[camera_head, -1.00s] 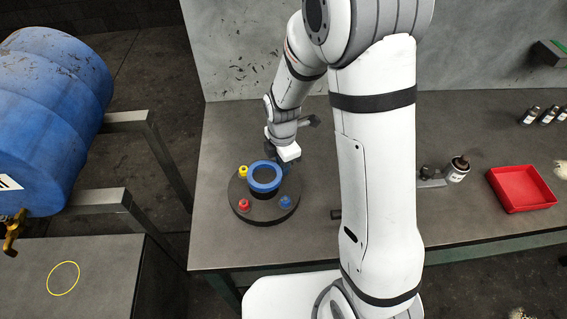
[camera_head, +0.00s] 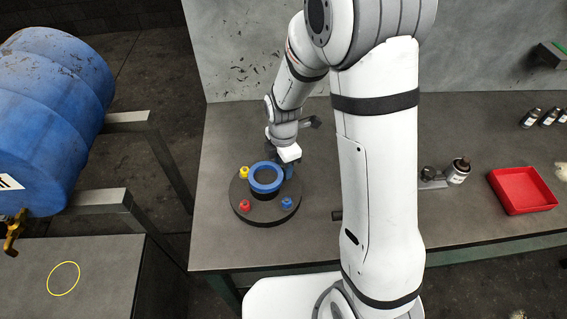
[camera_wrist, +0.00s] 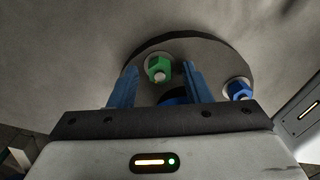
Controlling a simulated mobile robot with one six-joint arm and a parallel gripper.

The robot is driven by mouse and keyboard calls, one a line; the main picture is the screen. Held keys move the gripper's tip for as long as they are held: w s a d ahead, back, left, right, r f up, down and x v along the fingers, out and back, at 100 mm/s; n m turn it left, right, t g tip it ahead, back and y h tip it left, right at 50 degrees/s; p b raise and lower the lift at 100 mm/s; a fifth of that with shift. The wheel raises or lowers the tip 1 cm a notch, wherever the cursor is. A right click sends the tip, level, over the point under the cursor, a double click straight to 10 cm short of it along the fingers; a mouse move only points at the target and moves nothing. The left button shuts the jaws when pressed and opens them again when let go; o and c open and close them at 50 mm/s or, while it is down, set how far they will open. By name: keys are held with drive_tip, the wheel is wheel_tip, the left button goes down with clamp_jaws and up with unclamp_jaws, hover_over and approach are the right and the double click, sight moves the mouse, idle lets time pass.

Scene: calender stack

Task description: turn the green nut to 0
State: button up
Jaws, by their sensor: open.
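The calender stack is a dark round base (camera_head: 246,208) on the bench, with a blue ring (camera_head: 266,187) at its centre. A yellow nut (camera_head: 244,172), a red nut (camera_head: 245,205) and a blue nut (camera_head: 286,203) sit around its rim. The green nut (camera_wrist: 159,68) shows in the wrist view, with a pale stud end; in the head view my gripper hides it. My gripper (camera_wrist: 160,76) is open, its two blue fingers on either side of the green nut, with a gap visible on both sides. I cannot read any number near the nut.
A red tray (camera_head: 523,207), a small bottle (camera_head: 458,170) and several dark bottles (camera_head: 540,117) are on the right of the bench. A blue barrel (camera_head: 50,110) lies on a stand at left. The bench (camera_head: 225,140) behind the base is clear.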

wheel_tip(320, 180, up, 8)
drive_tip(key=shift+f+b, duration=0.2)
drive_tip(key=shift+b, duration=0.2)
